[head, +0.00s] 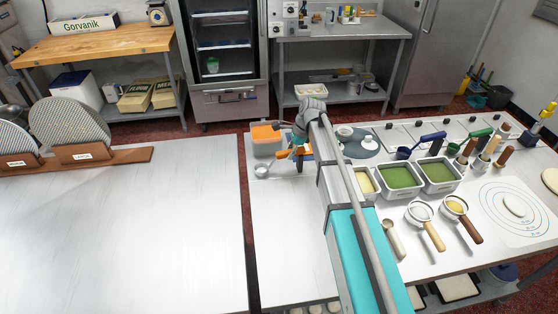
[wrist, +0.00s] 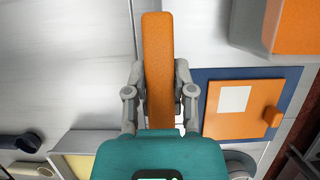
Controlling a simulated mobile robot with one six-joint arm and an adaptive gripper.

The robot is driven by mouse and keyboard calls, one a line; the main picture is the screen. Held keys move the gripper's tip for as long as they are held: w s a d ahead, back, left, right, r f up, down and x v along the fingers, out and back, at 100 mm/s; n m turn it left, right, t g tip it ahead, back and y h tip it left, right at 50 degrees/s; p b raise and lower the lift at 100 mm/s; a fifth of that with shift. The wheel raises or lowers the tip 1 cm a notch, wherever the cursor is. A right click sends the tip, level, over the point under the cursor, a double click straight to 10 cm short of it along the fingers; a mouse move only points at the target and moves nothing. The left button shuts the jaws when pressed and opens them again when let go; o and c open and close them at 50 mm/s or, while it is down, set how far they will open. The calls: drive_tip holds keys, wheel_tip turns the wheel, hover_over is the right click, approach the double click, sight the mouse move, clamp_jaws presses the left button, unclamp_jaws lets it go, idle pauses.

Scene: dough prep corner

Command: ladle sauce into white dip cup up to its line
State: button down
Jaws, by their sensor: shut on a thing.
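My gripper (head: 299,152) is shut on an orange handle (wrist: 158,75), which stands out between its fingers in the wrist view. In the head view the handle (head: 283,154) slants down left towards a small pale round bowl (head: 262,171), which looks like the ladle's bowl, over the bare table left of my gripper. Its contents are too small to tell. A steel pan with orange sauce (head: 266,133) stands just behind; the orange also shows in the wrist view (wrist: 298,25). White cups (head: 344,132) sit on a grey round tray (head: 367,149) right of my arm; I cannot tell which is the dip cup.
An orange lid (wrist: 235,105) with a knob lies on a blue mat (wrist: 208,77), close beside my gripper. Pans of green sauce (head: 400,177) and several utensils fill the right side. The left table (head: 120,230) is largely bare.

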drive_tip(key=shift+r, duration=0.15)
drive_tip(key=shift+r+p, duration=1.85)
drive_tip(key=shift+p, duration=0.15)
drive_tip(key=shift+s, duration=0.1)
idle(0.4)
